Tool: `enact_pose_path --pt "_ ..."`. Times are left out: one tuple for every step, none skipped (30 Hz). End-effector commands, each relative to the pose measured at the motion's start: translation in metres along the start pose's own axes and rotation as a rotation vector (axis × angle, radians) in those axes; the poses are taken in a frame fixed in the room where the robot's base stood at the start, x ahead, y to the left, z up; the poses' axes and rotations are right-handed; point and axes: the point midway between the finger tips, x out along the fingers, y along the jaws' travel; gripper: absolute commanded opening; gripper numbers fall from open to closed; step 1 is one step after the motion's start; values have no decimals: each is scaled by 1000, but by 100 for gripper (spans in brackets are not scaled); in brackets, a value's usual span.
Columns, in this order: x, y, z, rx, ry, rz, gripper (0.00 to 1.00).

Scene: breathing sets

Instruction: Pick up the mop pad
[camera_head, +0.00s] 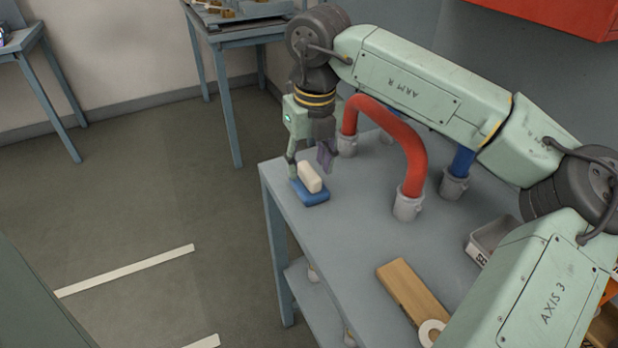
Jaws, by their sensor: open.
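A flat blue pad-like piece (312,196) lies on the grey table near its far left corner. A cream block (309,177) rests on top of it. I cannot tell for certain which thing is the mop pad. My gripper (307,163) points down just above and behind the cream block, with its jaws open. Its left finger comes down beside the block's far left end. A dark purple-grey piece (326,155) shows at the gripper's right side; I cannot tell if it is a cloth or touches a finger. Contact between fingers and block is unclear.
A red hose (411,139) arches between grey fittings on the table (350,240), close right of my gripper. A blue hose end (461,163) stands behind it. A wooden board (411,297), a white roll (431,332) and a grey bin (489,240) are nearer. The table's left edge is close.

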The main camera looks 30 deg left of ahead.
Motion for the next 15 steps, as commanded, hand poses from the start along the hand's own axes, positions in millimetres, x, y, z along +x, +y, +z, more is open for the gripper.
enact_pose_path --pt "5 0 0 -1 2 4 45" --pt "10 0 0 -1 2 3 45" --pt "15 0 0 -2 2 2 45" --pt "19 0 0 -2 2 3 45" --pt "21 0 0 -2 1 2 45" --pt "24 0 1 -1 -1 1 45" --pt "25 0 1 -1 -1 1 45" --pt "26 0 1 -1 -1 0 45" --pt "26 0 1 -1 -1 0 45" --pt "26 0 1 -1 -1 0 45" --pt "26 0 1 -1 -1 0 45" --pt "26 0 1 -1 -1 0 45" --pt "26 0 1 -1 -1 0 45" --pt "26 0 1 -1 -1 0 44" --pt "26 0 1 -1 -1 0 42"
